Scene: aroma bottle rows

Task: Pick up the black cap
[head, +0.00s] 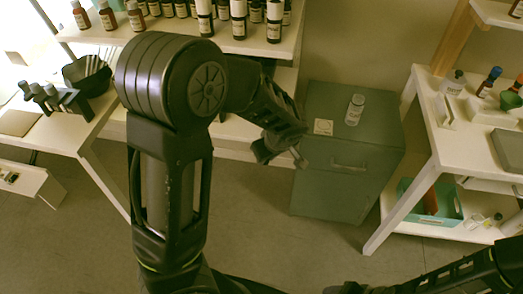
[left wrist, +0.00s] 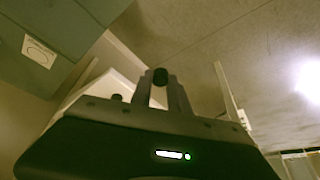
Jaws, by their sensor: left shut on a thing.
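The black cap (left wrist: 160,76) is between the fingertips of my left gripper (left wrist: 162,92) in the left wrist view. The gripper is shut on it, and the cap's round dark end faces the camera. In the head view my left gripper (head: 284,158) hangs just left of the green-grey cabinet, and the cap cannot be made out there. My right arm runs along the bottom right of the head view, and its fingers do not show.
A clear bottle with a white label (head: 355,109) and a small pale square (head: 323,127) are on the cabinet (head: 392,133). A bottle shelf (head: 120,37) is at the back. A white side table (head: 446,146) with bottles stands right. Bare floor (head: 275,235) lies below my left gripper.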

